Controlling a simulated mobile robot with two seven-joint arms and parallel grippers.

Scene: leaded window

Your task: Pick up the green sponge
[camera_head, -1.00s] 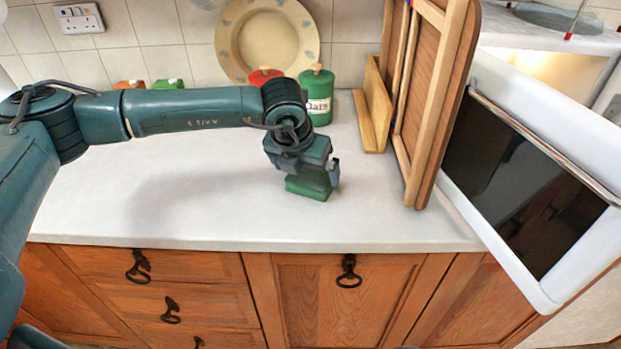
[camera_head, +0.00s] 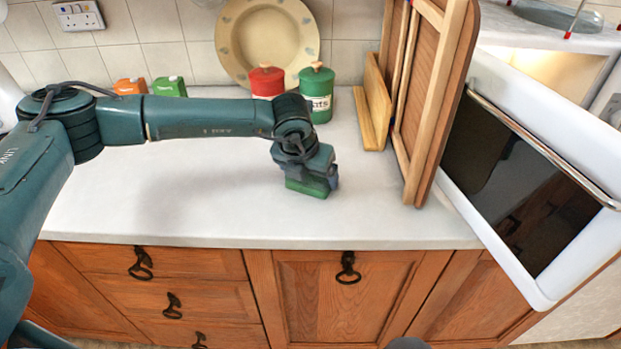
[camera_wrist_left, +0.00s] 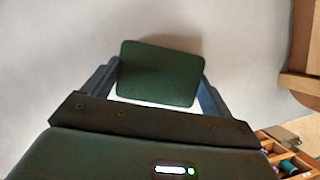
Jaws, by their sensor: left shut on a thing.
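The green sponge (camera_head: 305,187) is a dark green block at the middle of the white counter, near its front edge. My left gripper (camera_head: 317,181) reaches down over it and is shut on it. In the left wrist view the sponge (camera_wrist_left: 160,73) sits between the two fingers of the left gripper (camera_wrist_left: 157,86), slightly tilted in the picture. The sponge appears to be at counter level; I cannot tell whether its underside touches. The gripper hides part of its top in the head view. My right gripper is not in view.
A red canister (camera_head: 267,83) and a green canister (camera_head: 317,94) stand behind the gripper, before a plate (camera_head: 267,40). Wooden boards (camera_head: 430,95) and a white oven-like appliance (camera_head: 535,170) are at the right. The counter (camera_head: 190,205) is clear around the sponge.

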